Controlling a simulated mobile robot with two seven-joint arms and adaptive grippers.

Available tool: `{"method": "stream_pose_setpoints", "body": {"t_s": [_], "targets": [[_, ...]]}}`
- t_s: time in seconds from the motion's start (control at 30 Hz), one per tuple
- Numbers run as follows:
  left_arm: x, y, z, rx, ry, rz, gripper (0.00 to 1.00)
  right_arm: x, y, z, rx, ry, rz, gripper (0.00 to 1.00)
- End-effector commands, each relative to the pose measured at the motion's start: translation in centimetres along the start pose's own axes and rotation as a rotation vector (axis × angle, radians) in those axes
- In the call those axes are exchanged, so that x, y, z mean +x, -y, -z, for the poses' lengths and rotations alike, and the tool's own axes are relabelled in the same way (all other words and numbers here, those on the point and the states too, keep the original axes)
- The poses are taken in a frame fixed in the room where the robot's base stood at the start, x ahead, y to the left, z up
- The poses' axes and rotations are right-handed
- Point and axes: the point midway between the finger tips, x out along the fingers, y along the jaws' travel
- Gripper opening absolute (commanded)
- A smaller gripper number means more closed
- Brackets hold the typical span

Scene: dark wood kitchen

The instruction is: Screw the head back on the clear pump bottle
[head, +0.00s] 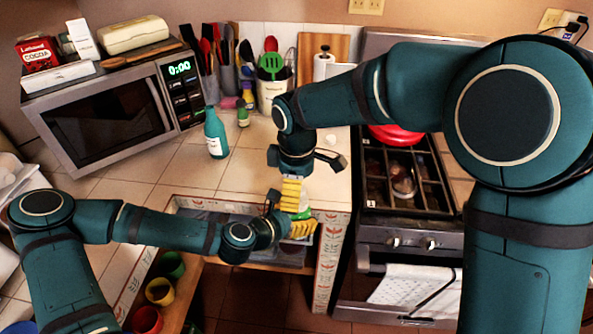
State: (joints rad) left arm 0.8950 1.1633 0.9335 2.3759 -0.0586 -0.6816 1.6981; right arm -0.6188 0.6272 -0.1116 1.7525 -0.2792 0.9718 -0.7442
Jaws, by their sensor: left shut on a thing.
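My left gripper (302,216) reaches in from the left over the front edge of the counter. It is shut on a small bottle with green and pale parts (304,213), which looks like the clear pump bottle. Yellow finger pads cover much of the bottle. My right gripper (305,166) is just above and behind it, pointing down. Its dark knuckles are spread to both sides, but I cannot make out its fingertips or whether they hold anything. I cannot make out the pump head clearly.
A teal bottle (216,134) and a small green bottle (243,112) stand on the tiled counter (190,165). Utensil holders (271,97) stand behind, with a microwave (105,108) at left. The stove (405,185) with a red pan (397,134) is at right.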

Motion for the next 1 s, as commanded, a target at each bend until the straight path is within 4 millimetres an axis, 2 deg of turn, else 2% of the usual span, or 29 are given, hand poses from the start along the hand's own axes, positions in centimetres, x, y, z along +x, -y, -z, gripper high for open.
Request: {"method": "stream_pose_setpoints", "body": {"t_s": [0.1, 0.23, 0.67, 0.7, 0.77, 0.8, 0.87, 1.0], "targets": [[0.0, 0.0, -0.1, 0.001, 0.002, 0.0, 0.0, 1.8, 0.0, 0.0, 0.0, 0.001, 0.001, 1.0], [0.0, 0.0, -0.1, 0.001, 0.002, 0.0, 0.0, 3.1, 0.0, 0.0, 0.0, 0.001, 0.001, 1.0], [0.0, 0.0, -0.1, 0.001, 0.002, 0.0, 0.0, 3.8, 0.0, 0.0, 0.0, -0.001, -0.001, 1.0], [0.0, 0.0, -0.1, 0.001, 0.002, 0.0, 0.0, 3.8, 0.0, 0.0, 0.0, -0.001, -0.001, 0.93], [0.0, 0.0, -0.1, 0.001, 0.002, 0.0, 0.0, 3.8, 0.0, 0.0, 0.0, -0.001, -0.001, 0.72], [0.0, 0.0, -0.1, 0.001, 0.002, 0.0, 0.0, 3.8, 0.0, 0.0, 0.0, -0.001, 0.0, 0.58], [0.0, 0.0, -0.1, 0.001, 0.002, 0.0, 0.0, 3.8, 0.0, 0.0, 0.0, -0.001, 0.0, 0.37], [0.0, 0.0, -0.1, 0.001, 0.002, 0.0, 0.0, 3.8, 0.0, 0.0, 0.0, -0.001, 0.0, 0.35]]}}
